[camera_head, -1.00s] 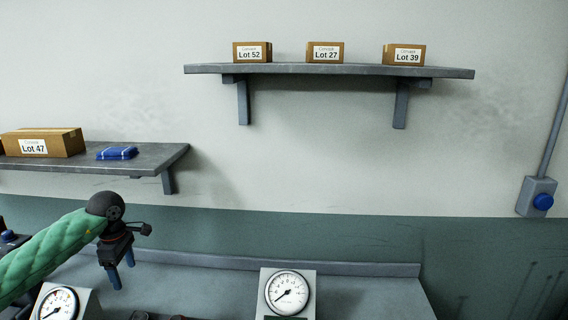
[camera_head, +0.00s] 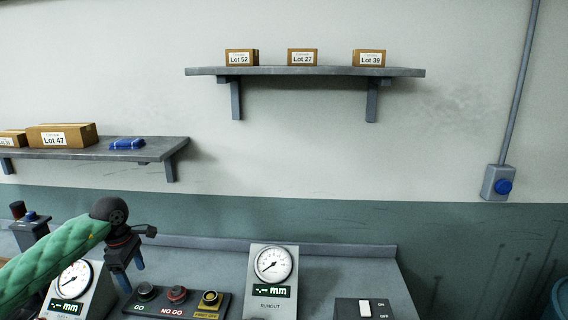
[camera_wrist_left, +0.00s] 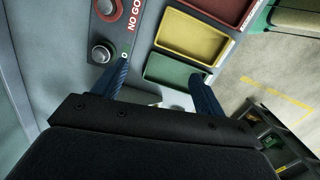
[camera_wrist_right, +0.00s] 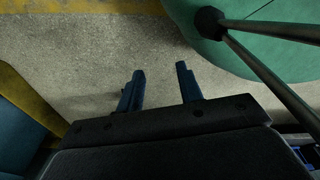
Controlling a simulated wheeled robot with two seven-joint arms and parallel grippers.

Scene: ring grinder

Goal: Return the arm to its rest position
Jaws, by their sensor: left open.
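My left arm, in a green quilted sleeve (camera_head: 50,258), comes in from the left in the head view. Its gripper (camera_head: 128,283) points down above the bench, near the left gauge. In the left wrist view the blue fingers of this gripper (camera_wrist_left: 160,85) are spread apart with nothing between them. Below them are the bench and coloured trays. My right gripper shows only in the right wrist view (camera_wrist_right: 159,80). Its blue fingers are apart and empty, over a speckled grey floor.
The bench holds a dial gauge (camera_head: 272,264), another gauge (camera_head: 72,285), a button panel (camera_head: 178,309) and a switch box (camera_head: 366,309). Green (camera_wrist_left: 176,73), yellow (camera_wrist_left: 190,37) and red trays lie nearby. Shelves (camera_head: 305,72) hold boxes. A green round surface (camera_wrist_right: 270,45) with dark rods is near my right gripper.

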